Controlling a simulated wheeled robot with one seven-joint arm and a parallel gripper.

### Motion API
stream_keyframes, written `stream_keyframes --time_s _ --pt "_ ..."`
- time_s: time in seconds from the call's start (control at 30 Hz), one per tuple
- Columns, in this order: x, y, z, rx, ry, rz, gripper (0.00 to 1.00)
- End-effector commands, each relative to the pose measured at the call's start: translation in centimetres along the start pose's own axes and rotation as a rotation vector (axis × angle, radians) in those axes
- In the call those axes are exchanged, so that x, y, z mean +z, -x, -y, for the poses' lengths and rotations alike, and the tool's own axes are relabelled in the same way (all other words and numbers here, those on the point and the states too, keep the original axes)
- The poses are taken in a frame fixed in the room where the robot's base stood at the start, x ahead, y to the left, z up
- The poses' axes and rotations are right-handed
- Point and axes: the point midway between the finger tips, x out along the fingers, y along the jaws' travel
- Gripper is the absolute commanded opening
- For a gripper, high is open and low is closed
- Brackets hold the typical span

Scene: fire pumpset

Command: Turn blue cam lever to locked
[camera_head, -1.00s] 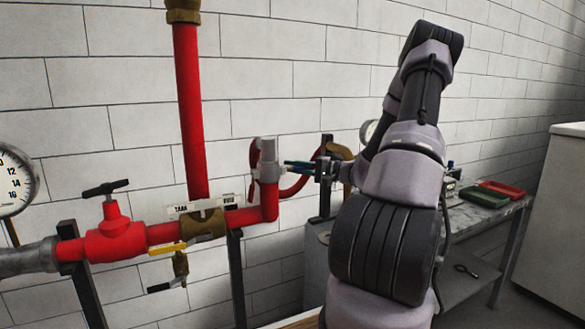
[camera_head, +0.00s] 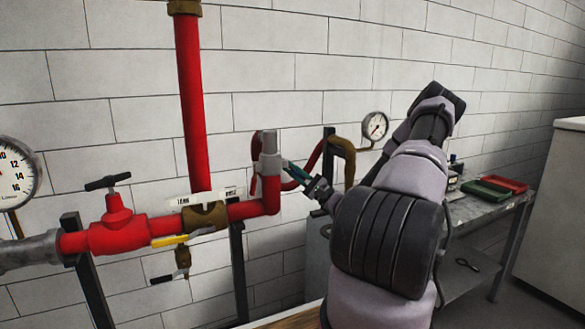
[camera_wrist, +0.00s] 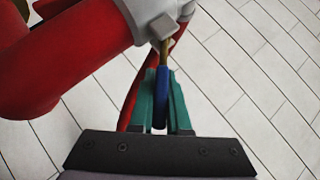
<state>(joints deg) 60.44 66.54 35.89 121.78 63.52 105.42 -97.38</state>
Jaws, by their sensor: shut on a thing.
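The blue cam lever (camera_wrist: 161,98) hangs from a grey coupling (camera_wrist: 150,14) on the red pipe in the wrist view. The coupling also shows in the head view (camera_head: 270,152), on top of the red elbow. My gripper (camera_wrist: 162,78) is shut on the lever, with one teal finger on each side. In the head view my gripper (camera_head: 287,165) is just right of the coupling, its fingers sloping up to the left. The lever is too small and covered to make out there.
A red hose (camera_head: 311,160) curves behind the gripper to a brass pipe (camera_head: 346,158) and a small gauge (camera_head: 375,126). A black upright post (camera_head: 327,146) stands close by. A yellow-handled valve (camera_head: 170,240) and a red valve (camera_head: 115,232) are at left. A bench (camera_head: 478,212) holds trays.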

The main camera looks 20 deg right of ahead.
Motion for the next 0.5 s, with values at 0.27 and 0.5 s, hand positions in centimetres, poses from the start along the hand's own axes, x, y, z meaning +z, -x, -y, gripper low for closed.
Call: stream_keyframes --time_s 0.27,0.5 --pt "-0.01 0.09 -0.62 -0.079 -0.081 -0.001 0.0" --pt "0.0 0.08 -0.71 -0.1 -0.102 -0.002 0.0"
